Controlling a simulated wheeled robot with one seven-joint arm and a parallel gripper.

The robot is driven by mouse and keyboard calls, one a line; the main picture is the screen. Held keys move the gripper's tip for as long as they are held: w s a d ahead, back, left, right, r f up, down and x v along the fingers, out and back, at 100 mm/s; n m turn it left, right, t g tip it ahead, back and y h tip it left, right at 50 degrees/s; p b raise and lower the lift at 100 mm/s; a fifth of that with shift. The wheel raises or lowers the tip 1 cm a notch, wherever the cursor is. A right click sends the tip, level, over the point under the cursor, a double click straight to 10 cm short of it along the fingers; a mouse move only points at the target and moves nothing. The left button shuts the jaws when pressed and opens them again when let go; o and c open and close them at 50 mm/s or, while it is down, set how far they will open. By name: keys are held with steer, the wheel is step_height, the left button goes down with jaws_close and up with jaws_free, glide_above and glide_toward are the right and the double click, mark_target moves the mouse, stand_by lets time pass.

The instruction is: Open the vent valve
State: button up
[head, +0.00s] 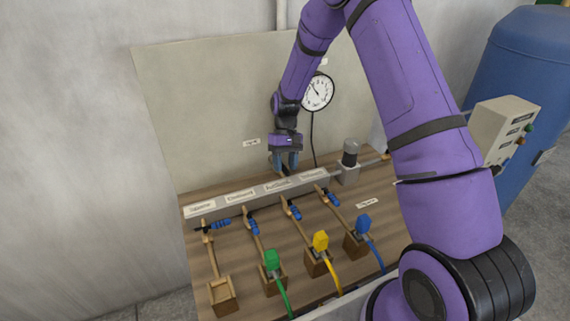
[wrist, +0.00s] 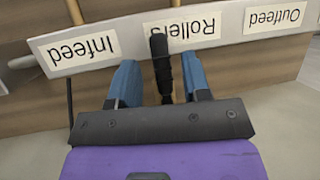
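A black lever handle (wrist: 162,65) stands out in front of the "Rollers" label in the wrist view. I take it to be the vent valve's handle, but no readable label confirms that. My gripper (wrist: 160,80), with blue fingers, is open around the handle, with a gap on both sides. In the head view my gripper (head: 285,165) points down just behind the grey manifold (head: 345,176), below a small wall label (head: 251,143) too small to read. The handle cannot be made out there.
A pressure gauge (head: 318,91) hangs on the back panel. Several blue-handled valves (head: 294,210) line the manifold's front. Green (head: 272,259), yellow (head: 321,241) and blue (head: 363,223) connectors stand on wooden blocks. A control box (head: 500,130) and a blue tank (head: 525,75) are at right.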

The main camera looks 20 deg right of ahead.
mark_target(286, 172)
steer(key=r, duration=0.3)
steer(key=shift+s+r, duration=0.35)
steer(key=shift+r, duration=0.05)
steer(key=s+a+r, duration=0.1)
steer(key=s, duration=1.4)
steer(key=shift+s, duration=0.15)
steer(key=shift+r, duration=0.1)
step_height(286, 172, up, 10)
steer(key=s+t, duration=0.1)
steer(key=t, duration=0.2)
steer(key=s+d+r+t+h, duration=0.2)
steer(key=s+r+t, duration=0.4)
steer(key=s+r, duration=0.9)
step_height(286, 172, up, 5)
steer(key=shift+s+d+f+m+t, duration=0.15)
steer(key=shift+s+d+m+t, duration=0.15)
steer(key=shift+d+t, duration=0.1)
